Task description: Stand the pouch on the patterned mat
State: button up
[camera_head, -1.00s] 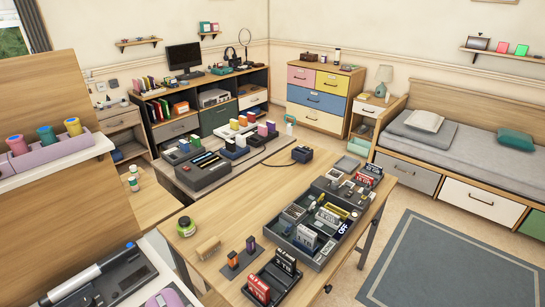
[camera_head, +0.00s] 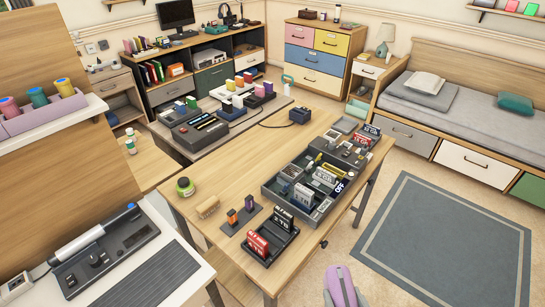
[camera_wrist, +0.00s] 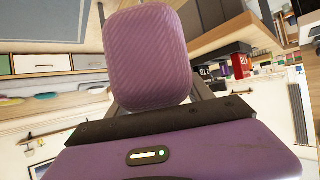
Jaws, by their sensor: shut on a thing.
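My gripper's purple housing (camera_head: 341,285) shows at the bottom edge of the head view, over the floor to the right of the table. In the wrist view my gripper (camera_wrist: 155,108) is shut on a rounded, ribbed purple pouch (camera_wrist: 154,55), which stands out past the dark bar of the gripper. The pouch is hard to tell from the gripper in the head view. A dark striped mat (camera_head: 135,264) lies flat on the white desk at lower left, and nothing stands on it. It seems to show at the right of the wrist view (camera_wrist: 299,115).
On the white desk a dark device (camera_head: 105,250) lies beside the mat. The wooden table (camera_head: 225,190) holds a green jar (camera_head: 185,186), small trays and card-like blocks. The floor rug (camera_head: 450,235) is clear.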

jog(key=shift+d+f+m+h, duration=0.15)
jog(key=shift+d+f, duration=0.2)
jog(key=shift+d, duration=0.35)
jog(key=shift+d+f+m+h, duration=0.15)
jog(key=shift+d+f, duration=0.2)
jog(key=shift+d, duration=0.35)
jog(key=shift+w+a, duration=0.15)
